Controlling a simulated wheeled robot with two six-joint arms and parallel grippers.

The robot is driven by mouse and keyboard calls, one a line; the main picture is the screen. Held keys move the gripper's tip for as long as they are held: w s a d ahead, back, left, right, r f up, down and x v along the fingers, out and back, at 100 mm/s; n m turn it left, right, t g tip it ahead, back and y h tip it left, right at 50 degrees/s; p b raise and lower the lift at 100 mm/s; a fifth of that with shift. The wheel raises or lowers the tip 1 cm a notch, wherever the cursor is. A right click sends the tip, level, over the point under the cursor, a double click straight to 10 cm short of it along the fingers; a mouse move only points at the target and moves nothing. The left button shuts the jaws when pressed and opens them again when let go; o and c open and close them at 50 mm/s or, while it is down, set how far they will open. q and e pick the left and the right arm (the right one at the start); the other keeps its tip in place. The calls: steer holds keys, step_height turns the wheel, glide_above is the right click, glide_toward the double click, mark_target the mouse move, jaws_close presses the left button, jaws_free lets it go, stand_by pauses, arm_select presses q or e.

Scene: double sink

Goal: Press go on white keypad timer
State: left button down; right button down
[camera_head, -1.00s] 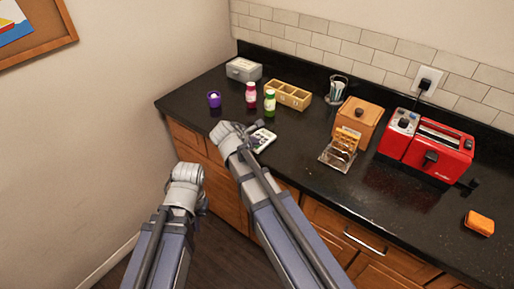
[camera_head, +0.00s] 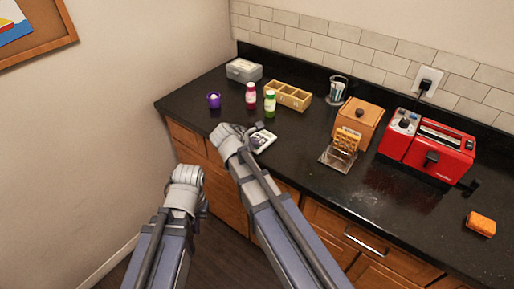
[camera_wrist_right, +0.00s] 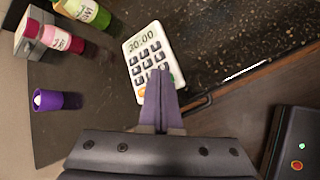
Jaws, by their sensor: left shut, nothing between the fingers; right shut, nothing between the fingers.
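The white keypad timer (camera_head: 263,141) lies on the black counter near its front edge, partly hidden by my right gripper (camera_head: 257,128). In the right wrist view the timer (camera_wrist_right: 141,52) shows 30:00 above dark keys, with an orange key at its lower left and a bit of green at its lower right. My right gripper (camera_wrist_right: 158,76) is shut and empty, its fingertips over the timer's lower keys. I cannot tell whether they touch. My left gripper (camera_head: 190,178) is shut and empty, low in front of the counter and apart from the timer; its fingertips are mostly hidden.
A purple cup (camera_head: 214,100), a red bottle (camera_head: 251,95) and a green bottle (camera_head: 270,103) stand behind the timer. A wooden divided box (camera_head: 288,95) and grey box (camera_head: 243,70) are further back. A toast rack (camera_head: 339,154) and red toaster (camera_head: 428,150) stand right.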

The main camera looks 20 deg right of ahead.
steer(key=shift+r, duration=0.15)
steer(key=shift+r+p, duration=0.55)
steer(key=shift+p, duration=0.2)
step_height(320, 180, up, 5)
steer(key=p, duration=0.5)
steer(key=shift+r, duration=0.1)
steer(key=s+a+f+m+g+y, duration=0.2)
steer(key=s+a+m, duration=0.4)
steer(key=s, duration=0.5)
steer(key=s+a+f+m+g+y, duration=0.3)
steer(key=s+a+m, duration=0.3)
steer(key=s, duration=0.6)
steer(key=shift+s+f+m+g, duration=0.3)
steer(key=shift+f+m+g, duration=0.55)
steer(key=shift+m, duration=0.15)
